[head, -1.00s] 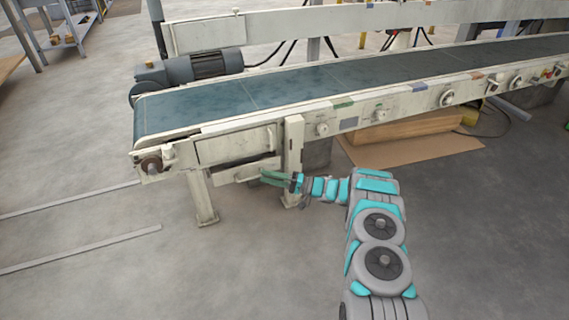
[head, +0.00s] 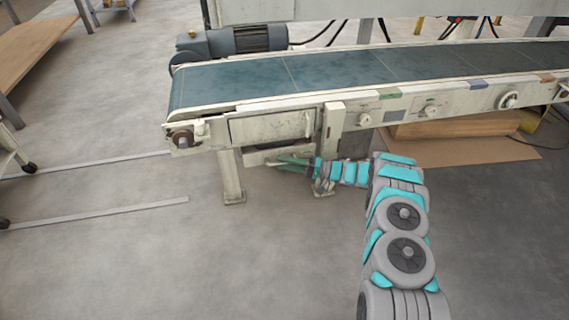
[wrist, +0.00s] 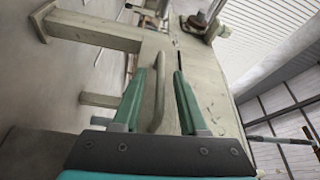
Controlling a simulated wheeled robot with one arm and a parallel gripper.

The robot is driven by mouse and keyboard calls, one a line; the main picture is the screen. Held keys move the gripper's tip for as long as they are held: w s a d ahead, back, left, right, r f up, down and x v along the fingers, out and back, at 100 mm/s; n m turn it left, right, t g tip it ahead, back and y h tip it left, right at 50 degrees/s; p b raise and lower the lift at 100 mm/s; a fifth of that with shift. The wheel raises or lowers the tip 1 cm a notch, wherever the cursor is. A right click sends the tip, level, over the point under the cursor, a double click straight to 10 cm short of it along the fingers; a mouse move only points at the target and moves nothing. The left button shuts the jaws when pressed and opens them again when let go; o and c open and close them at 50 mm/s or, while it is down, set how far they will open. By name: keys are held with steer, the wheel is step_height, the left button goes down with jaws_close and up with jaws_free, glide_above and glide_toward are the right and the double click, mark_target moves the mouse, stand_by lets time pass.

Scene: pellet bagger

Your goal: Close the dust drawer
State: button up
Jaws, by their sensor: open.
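I see no clear contact with the handle. How far the drawer stands out is hard to tell.
The conveyor (head: 290,78) runs above my gripper. A support leg (head: 230,177) stands left of it. A flat cardboard sheet (head: 460,150) lies on the floor to the right. The floor (head: 270,260) in front is clear left of my arm.

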steer(key=shift+a, duration=0.2)
jaws_close()
stand_by(0.3)
stand_by(1.1)
